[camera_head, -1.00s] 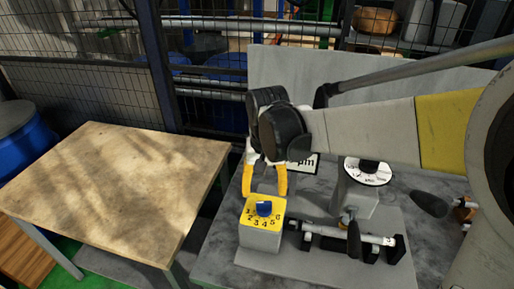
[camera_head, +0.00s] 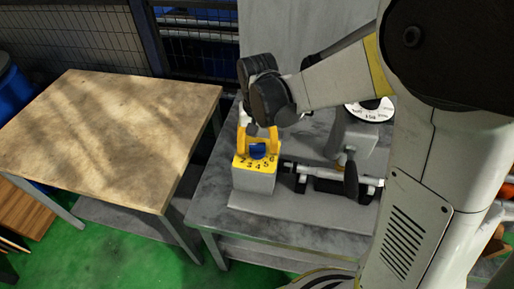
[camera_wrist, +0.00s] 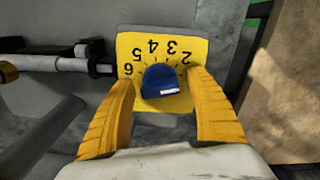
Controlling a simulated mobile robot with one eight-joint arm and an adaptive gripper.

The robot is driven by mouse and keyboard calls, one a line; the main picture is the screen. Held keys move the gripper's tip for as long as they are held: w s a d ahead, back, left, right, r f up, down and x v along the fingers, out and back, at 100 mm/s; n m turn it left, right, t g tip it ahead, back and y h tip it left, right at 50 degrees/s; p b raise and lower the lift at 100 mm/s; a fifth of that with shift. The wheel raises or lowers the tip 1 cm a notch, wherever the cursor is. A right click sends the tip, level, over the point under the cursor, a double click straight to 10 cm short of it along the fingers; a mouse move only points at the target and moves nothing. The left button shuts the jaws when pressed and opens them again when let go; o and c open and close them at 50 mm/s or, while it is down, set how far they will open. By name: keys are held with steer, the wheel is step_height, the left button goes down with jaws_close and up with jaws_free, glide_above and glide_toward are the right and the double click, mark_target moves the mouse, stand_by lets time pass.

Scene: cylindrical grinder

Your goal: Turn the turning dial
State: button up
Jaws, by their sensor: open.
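The turning dial is a blue knob (camera_head: 258,150) on a yellow numbered face (camera_head: 243,164) atop a grey box (camera_head: 254,182). In the wrist view the blue knob (camera_wrist: 161,82) sits in the middle of the yellow plate (camera_wrist: 128,44), with the numbers 2 to 6 readable around it. My gripper (camera_head: 258,142) has yellow fingers and comes down from above over the dial. In the wrist view my gripper (camera_wrist: 167,85) is open, one finger on each side of the knob. Gaps show between the knob and both fingers there. The lower numbers are hidden by the gripper.
The grinder's cylinder bar (camera_head: 335,178) lies right of the dial, with a black-handled lever (camera_head: 350,178) in front. A white round scale (camera_head: 372,108) stands behind. A wooden table (camera_head: 110,130) stands at left, apart from the grey bench (camera_head: 205,205).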

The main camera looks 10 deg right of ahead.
steer(key=c, duration=1.2)
steer(key=shift+n, duration=0.4)
steer(key=n, duration=0.4)
steer(key=shift+n, duration=0.4)
steer(key=n, duration=0.6)
steer(key=shift+p, duration=0.3)
